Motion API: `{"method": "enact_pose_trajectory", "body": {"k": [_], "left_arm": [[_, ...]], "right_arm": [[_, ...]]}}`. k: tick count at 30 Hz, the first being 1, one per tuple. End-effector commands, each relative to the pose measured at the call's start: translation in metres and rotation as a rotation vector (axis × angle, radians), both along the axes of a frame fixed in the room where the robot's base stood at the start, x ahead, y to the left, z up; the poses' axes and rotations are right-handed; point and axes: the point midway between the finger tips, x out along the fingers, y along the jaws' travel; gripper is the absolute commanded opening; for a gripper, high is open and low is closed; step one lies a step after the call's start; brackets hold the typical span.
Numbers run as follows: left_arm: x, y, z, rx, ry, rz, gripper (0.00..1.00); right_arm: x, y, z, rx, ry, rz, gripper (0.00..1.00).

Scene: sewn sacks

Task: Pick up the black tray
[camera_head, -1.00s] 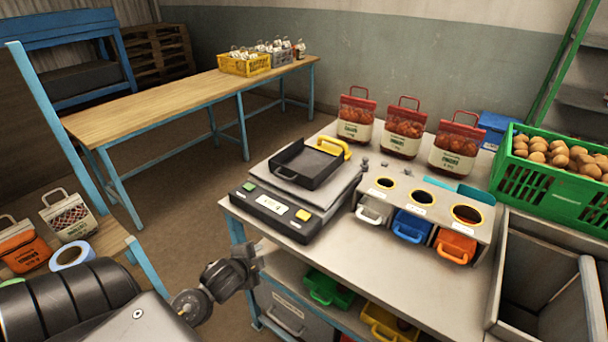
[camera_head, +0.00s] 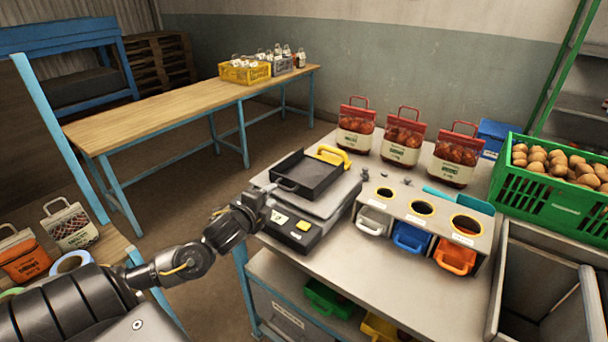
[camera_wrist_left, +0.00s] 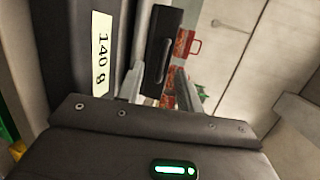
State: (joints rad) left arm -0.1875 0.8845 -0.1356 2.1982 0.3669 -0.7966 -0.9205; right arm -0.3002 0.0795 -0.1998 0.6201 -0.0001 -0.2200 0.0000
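The black tray (camera_head: 312,172) lies on the grey platform of a scale (camera_head: 288,234) in the head view. My left gripper (camera_head: 266,201) is at the near left edge of the scale, a little short of the tray's handle. In the left wrist view the gripper's two fingers (camera_wrist_left: 160,88) are apart with nothing gripped. The tray (camera_wrist_left: 163,35) shows beyond and between them. My right gripper is not in view.
A dispenser box with white, blue and orange drawers (camera_head: 421,222) stands right of the scale. Several red-topped bags (camera_head: 403,137) stand behind. A green crate of potatoes (camera_head: 540,196) is at the right.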

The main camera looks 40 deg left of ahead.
Motion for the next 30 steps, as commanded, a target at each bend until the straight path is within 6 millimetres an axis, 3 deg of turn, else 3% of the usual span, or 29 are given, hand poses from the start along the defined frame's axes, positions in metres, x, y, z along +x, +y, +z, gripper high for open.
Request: {"method": "enact_pose_trajectory", "body": {"k": [5,11,15,24,30], "left_arm": [[0.005,0.000,0.000,-0.001,0.000,-0.001,0.36],[0.033,0.005,0.002,-0.002,-0.002,0.002,0.36],[0.048,0.009,-0.006,-0.001,0.000,0.000,0.36],[0.052,0.009,-0.009,-0.001,0.001,-0.001,0.36],[0.052,0.009,-0.009,-0.001,0.001,-0.001,0.10]], "right_arm": [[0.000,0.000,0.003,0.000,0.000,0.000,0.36],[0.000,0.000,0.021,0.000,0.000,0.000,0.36],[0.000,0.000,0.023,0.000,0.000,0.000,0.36],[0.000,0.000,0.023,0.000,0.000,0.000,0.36],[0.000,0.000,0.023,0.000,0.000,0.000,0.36]]}}
